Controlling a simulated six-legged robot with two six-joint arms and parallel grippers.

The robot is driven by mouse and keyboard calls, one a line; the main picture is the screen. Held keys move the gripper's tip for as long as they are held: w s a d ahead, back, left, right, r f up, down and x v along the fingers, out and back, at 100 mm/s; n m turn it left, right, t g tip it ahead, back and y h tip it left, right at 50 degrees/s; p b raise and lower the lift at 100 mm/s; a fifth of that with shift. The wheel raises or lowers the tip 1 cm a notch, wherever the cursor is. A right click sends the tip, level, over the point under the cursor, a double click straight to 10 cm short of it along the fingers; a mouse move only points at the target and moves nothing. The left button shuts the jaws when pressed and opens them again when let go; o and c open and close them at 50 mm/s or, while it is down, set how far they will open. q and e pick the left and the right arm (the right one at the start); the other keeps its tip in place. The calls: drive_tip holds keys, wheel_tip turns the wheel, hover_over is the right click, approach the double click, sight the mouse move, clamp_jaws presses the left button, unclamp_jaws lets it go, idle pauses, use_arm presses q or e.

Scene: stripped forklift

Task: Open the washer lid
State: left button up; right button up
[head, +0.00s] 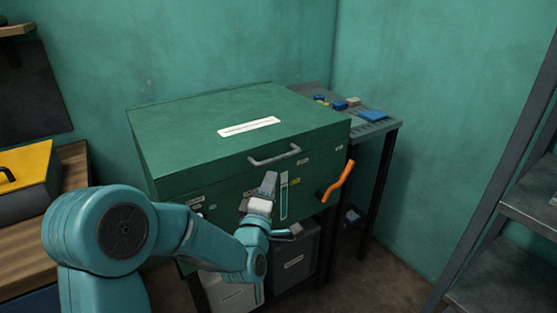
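The washer is a green box (233,179) with a flat green lid (190,124) that lies shut on top. The lid bears a white label strip and has a grey bar handle (274,155) at its front edge. My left gripper (270,186) is in front of the washer's front face, just below the handle and seemingly apart from it. One grey finger points up; the gap between the fingers is not clear. My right gripper is not in view.
An orange crank (337,182) sticks out at the washer's right front. A grey side table (379,125) with small blue items stands behind right. Dark and light bins (293,262) stand below. A yellow-lidded case (27,170) is at left, a metal shelf (528,210) at right.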

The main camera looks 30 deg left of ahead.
sight(278, 160)
use_arm(q)
drive_tip(key=p+x, duration=0.1)
drive_tip(key=x, duration=0.9)
drive_tip(key=shift+w+a+f, duration=0.1)
drive_tip(key=shift+w+a, duration=0.1)
drive_tip(key=shift+w, duration=0.05)
drive_tip(key=shift+w+a+p, duration=0.2)
drive_tip(key=shift+w+p, duration=0.1)
drive_tip(key=shift+w, duration=0.2)
clamp_jaws()
